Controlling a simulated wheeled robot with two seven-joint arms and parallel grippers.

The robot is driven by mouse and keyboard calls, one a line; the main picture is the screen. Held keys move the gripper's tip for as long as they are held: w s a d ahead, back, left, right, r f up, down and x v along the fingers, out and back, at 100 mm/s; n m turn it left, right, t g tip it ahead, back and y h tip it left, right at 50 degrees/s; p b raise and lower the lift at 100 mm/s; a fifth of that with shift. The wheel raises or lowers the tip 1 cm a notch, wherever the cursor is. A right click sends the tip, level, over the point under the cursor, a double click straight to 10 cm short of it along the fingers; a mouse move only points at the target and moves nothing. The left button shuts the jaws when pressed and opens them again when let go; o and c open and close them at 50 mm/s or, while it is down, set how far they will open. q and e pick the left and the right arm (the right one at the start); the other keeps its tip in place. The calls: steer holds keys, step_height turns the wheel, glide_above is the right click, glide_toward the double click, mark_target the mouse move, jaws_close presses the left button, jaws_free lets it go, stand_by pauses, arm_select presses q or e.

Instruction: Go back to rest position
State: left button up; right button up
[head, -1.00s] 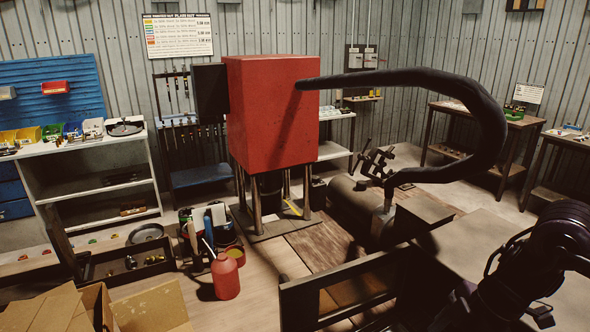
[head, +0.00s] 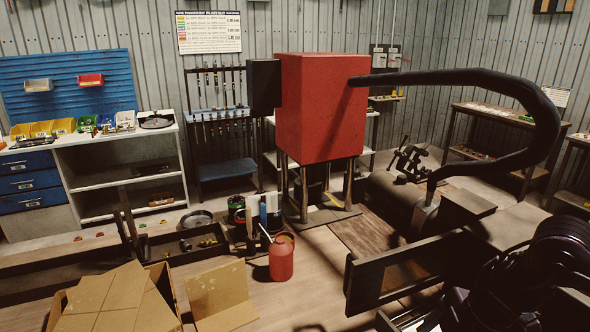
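A dark robot arm of mine, on the right side, shows at the lower right of the head view (head: 545,270). It is bent and dark, and its fingers cannot be made out clearly, so I cannot tell whether that gripper is open or shut. It is in front of the grey bench at the right. My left arm and gripper are not in view. The red crimper box (head: 318,105) stands on metal legs in the middle. A thick black hose (head: 545,110) arches from its right side down to a grey cylindrical tank (head: 405,200).
An open cardboard box (head: 115,300) and a red oil can (head: 281,258) are on the floor in front. A dark wooden box (head: 385,280) stands near my arm. A white shelf (head: 120,180) is at the left. Some wooden floor is clear at the bottom middle.

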steer(key=w+a+f+t+y, duration=0.1)
steer(key=w+a+t+y, duration=0.15)
steer(key=a, duration=0.95)
steer(key=w+a+t+y, duration=0.15)
steer(key=a+t, duration=0.25)
steer(key=a, duration=0.7)
steer(key=s+d+f+m+g+h, duration=0.2)
steer(key=s+d+f+m+h, duration=0.2)
steer(key=s+d+f+m, duration=0.35)
steer(key=s+d+f+m+g+h, duration=0.3)
steer(key=s+d+f+m+h, duration=0.15)
steer(key=s+d+m, duration=0.45)
step_height(320, 180, down, 32)
steer(key=n+b, duration=0.1)
steer(key=b, duration=0.3)
arm_select(q)
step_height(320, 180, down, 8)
steer(key=b, duration=0.3)
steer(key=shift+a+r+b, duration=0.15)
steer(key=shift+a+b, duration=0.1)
steer(key=shift+b, duration=0.1)
arm_select(e)
steer(key=s+d+f+g, duration=0.1)
steer(key=s+d+f, duration=0.1)
steer(key=s+f, duration=0.7)
steer(key=s+d+f+g, duration=0.1)
steer(key=s+d+f, duration=0.1)
steer(key=s+f, duration=0.8)
step_height(320, 180, down, 4)
steer(key=shift+f, duration=0.15)
